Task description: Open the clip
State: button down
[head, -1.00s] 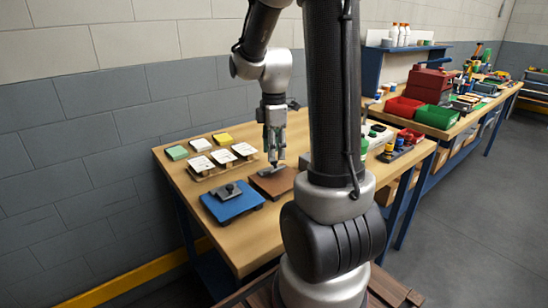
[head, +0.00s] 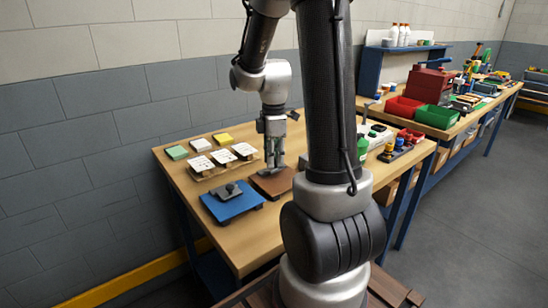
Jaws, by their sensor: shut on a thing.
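A small grey metal piece, which looks like the clip (head: 267,173), lies on a brown board (head: 270,191) on the wooden table. My gripper (head: 274,166) points down over the brown board, with its fingertips at the grey piece and shut on it. The fingers cover part of the piece, so its exact shape and whether it is open cannot be told. A blue plate (head: 236,208) with a dark grey fixture and knob (head: 231,188) stands to the left, apart from my gripper.
A rack (head: 208,174) with several white cards stands behind the blue plate. Green and yellow pads lie further back. Bottles and small parts (head: 392,150) sit at the table's right. Red and green bins (head: 437,116) are on another bench. The table's front left is bare.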

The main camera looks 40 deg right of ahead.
jog(key=shift+w, duration=0.1)
jog(key=g, duration=0.1)
jog(key=w+g, duration=0.1)
jog(key=g, duration=0.1)
jog(key=shift+w+r, duration=0.1)
jog(key=shift+w, duration=0.2)
jog(key=w+g, duration=0.1)
jog(key=g, duration=0.3)
jog(key=shift+w, duration=0.4)
jog(key=g, duration=0.1)
jog(key=w+f+g, duration=0.1)
jog(key=g, duration=0.1)
jog(key=shift+w, duration=0.25)
jog(key=shift+w+f+g, duration=0.35)
jog(key=shift+g, duration=0.75)
jog(key=shift+w+f+g, duration=0.3)
jog(key=shift+w+g, duration=0.05)
jog(key=shift+g, duration=0.75)
jog(key=c, duration=1.3)
grip_release()
jog(key=shift+c, duration=0.2)
